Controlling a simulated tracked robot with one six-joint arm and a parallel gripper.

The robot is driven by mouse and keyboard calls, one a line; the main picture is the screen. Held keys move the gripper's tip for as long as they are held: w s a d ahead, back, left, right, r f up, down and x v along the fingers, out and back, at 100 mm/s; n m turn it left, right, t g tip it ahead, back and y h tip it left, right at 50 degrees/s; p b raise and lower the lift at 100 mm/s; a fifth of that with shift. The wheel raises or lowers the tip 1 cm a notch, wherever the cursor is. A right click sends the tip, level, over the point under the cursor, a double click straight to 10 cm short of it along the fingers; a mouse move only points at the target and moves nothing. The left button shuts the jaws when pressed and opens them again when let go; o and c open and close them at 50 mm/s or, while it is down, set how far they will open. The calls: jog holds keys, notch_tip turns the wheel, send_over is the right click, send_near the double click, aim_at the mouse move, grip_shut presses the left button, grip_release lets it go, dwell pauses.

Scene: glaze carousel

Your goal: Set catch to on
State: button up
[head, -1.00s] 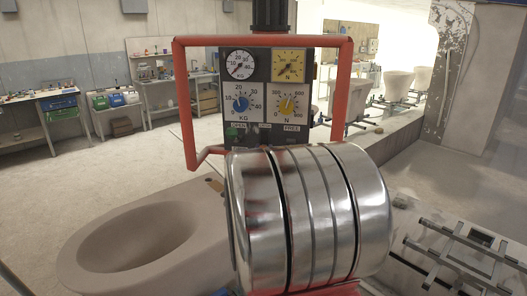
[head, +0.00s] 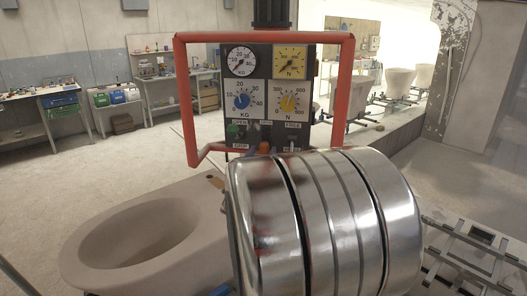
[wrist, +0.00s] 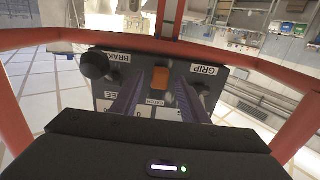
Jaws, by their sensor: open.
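The catch is an orange block-shaped switch (wrist: 160,78) above a small CATCH label in the wrist view, on the dark control panel (wrist: 218,78). In the head view its orange part (head: 264,148) shows low on the panel, just above my silver arm link. I cannot tell its setting. My gripper (wrist: 158,86) is open, with its two purple fingers reaching toward the panel, one on each side of the catch in the picture. I cannot tell whether they touch it. In the head view my arm link hides most of the gripper.
A black knob (wrist: 93,65) by the BRAKE label and a dark control by the GRIP label flank the catch. A red tubular frame (head: 348,95) surrounds the panel. Gauges and a blue dial (head: 241,101) sit higher. A beige toilet bowl (head: 100,250) stands left.

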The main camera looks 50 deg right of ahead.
jog(key=v, duration=1)
jog(key=shift+a, duration=0.25)
jog(key=shift+s+f, duration=0.1)
jog(key=shift+f, duration=0.1)
jog(key=w+a+f+n+y, duration=0.2)
jog(key=a+f+y, duration=0.4)
jog(key=a, duration=0.2)
jog(key=w+a+f+n+y, duration=0.2)
jog(key=a+f+n+y, duration=0.1)
jog(key=a+f+y, duration=0.4)
jog(key=s+a+r+n+g+y, duration=0.1)
jog(key=s+a+n, duration=0.2)
jog(key=s+a, duration=0.4)
jog(key=s+a+r+n+g+y, duration=0.1)
jog(key=s+a+n+g, duration=0.1)
jog(key=s+a, duration=0.6)
jog(key=shift+a+r+n+g, duration=0.35)
jog(key=shift+a+n, duration=0.55)
jog(key=shift+a, duration=1.8)
